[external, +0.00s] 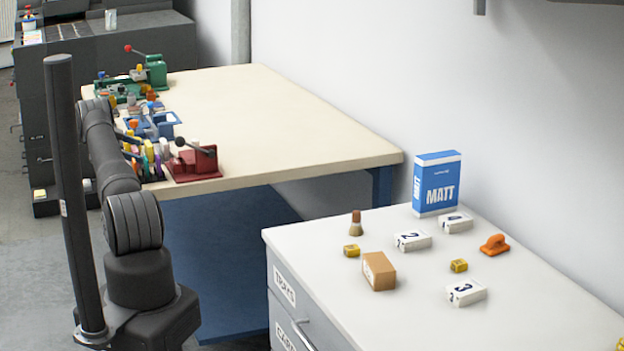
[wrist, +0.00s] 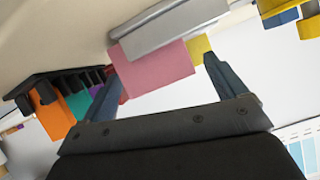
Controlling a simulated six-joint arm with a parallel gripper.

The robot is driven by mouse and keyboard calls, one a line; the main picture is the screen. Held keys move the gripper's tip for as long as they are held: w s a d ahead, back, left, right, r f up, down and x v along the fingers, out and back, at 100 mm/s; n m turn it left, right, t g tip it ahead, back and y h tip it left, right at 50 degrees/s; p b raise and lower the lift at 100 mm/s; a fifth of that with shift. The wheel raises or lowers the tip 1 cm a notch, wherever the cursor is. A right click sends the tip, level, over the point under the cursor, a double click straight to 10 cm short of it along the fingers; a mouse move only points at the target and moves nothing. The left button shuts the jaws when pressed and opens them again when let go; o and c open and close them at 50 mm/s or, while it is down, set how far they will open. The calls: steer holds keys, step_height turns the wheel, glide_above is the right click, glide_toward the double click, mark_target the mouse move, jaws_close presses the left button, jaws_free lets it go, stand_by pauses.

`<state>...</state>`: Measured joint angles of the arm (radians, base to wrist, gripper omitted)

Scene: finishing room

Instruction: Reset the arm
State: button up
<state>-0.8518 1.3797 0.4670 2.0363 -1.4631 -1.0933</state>
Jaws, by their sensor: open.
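My arm (external: 112,165) reaches from its base at the lower left toward the left end of the cream bench. My gripper is hidden behind the arm in the external view. In the wrist view my gripper (wrist: 160,78) is open, with its two dark fingers spread apart. A pink flat piece (wrist: 157,70) shows beyond and between the fingers, under a grey bar (wrist: 170,28). I cannot tell how far it is from the fingers, but nothing appears clamped.
The cream bench (external: 270,115) holds a green device (external: 155,72), a blue holder (external: 155,125) and a red device (external: 195,165) near the arm. A black rack (wrist: 60,82) holds coloured pieces. The white cabinet (external: 540,275) carries a blue MATT box (external: 436,185) and several small items.

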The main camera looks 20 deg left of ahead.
steer(key=shift+f, duration=0.2)
steer(key=v, duration=1.2)
steer(key=x, duration=1.2)
steer(key=shift+d+f, duration=0.1)
steer(key=r, duration=0.5)
steer(key=shift+d+r, duration=0.15)
steer(key=shift+d, duration=0.2)
steer(key=w+d+r+m, duration=0.1)
steer(key=d+r, duration=0.4)
steer(key=d, duration=0.5)
steer(key=d+r+g+h, duration=0.1)
steer(key=d+r, duration=0.3)
steer(key=d, duration=0.6)
steer(key=w+d+r+m, duration=0.1)
steer(key=d+r, duration=0.4)
steer(key=d, duration=0.5)
steer(key=d+f+n+t+y, duration=0.3)
steer(key=d+f+n+y, duration=0.1)
steer(key=d, duration=0.6)
steer(key=shift+f+n+y, duration=0.4)
steer(key=shift+f+n, duration=0.5)
steer(key=shift+f, duration=0.4)
steer(key=shift+d, duration=0.1)
